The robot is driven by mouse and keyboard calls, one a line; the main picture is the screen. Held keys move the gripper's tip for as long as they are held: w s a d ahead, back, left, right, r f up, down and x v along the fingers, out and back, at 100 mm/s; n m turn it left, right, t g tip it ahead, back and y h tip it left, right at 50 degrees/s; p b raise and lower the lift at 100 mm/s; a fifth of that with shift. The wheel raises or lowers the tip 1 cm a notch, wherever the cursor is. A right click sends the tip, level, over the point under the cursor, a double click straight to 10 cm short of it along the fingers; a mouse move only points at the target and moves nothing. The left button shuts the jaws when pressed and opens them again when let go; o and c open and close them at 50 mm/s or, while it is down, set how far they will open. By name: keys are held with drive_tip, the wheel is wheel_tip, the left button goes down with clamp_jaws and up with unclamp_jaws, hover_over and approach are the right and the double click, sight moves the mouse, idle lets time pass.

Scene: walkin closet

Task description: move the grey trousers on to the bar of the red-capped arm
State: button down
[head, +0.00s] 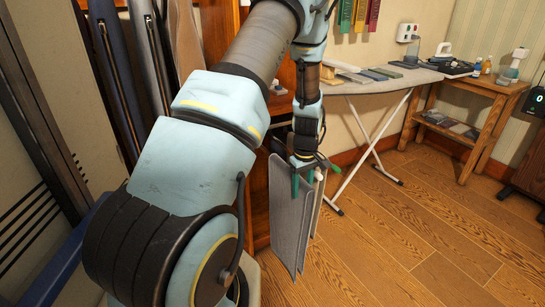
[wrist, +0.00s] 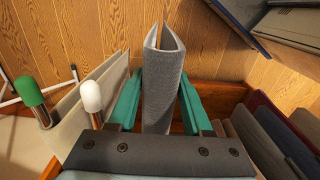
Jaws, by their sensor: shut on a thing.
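My gripper (wrist: 160,104) is shut on the grey trousers (wrist: 165,72), which stand between its two green fingers in the wrist view. In the head view my gripper (head: 306,178) points down and the grey cloth (head: 288,222) hangs below it, clear of the floor. Beside the fingers at left in the wrist view are a green-capped arm (wrist: 30,92) and a white-capped arm (wrist: 91,97), with pale trousers (wrist: 112,80) hanging by them. No red cap shows in either view; the red-capped arm is hidden or out of frame.
Several dark garments (wrist: 283,138) hang at right in the wrist view. An ironing board (head: 390,82) and a wooden side table (head: 478,92) stand behind at right in the head view. The wooden floor (head: 410,240) at front right is clear. My arm hides much of the centre.

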sight(282, 169)
drive_tip(key=shift+w, duration=0.15)
drive_tip(key=shift+w+a, duration=0.55)
drive_tip(key=shift+w, duration=0.45)
drive_tip(key=shift+w+a, duration=0.6)
drive_tip(key=shift+w, duration=0.35)
drive_tip(key=shift+w+a, duration=0.55)
drive_tip(key=shift+w, duration=0.45)
drive_tip(key=shift+w+a+b, duration=0.1)
drive_tip(key=shift+w+a, duration=0.3)
drive_tip(key=shift+w, duration=0.3)
drive_tip(key=shift+w+a+b, duration=0.1)
drive_tip(key=shift+w+a, duration=0.3)
drive_tip(key=shift+w, duration=0.35)
drive_tip(key=shift+w+a+b, duration=0.1)
drive_tip(key=shift+w+a, duration=0.3)
drive_tip(key=shift+w, duration=0.3)
drive_tip(key=shift+r, duration=0.1)
drive_tip(key=shift+f, duration=0.25)
drive_tip(key=shift+c, duration=1.2)
unclamp_jaws()
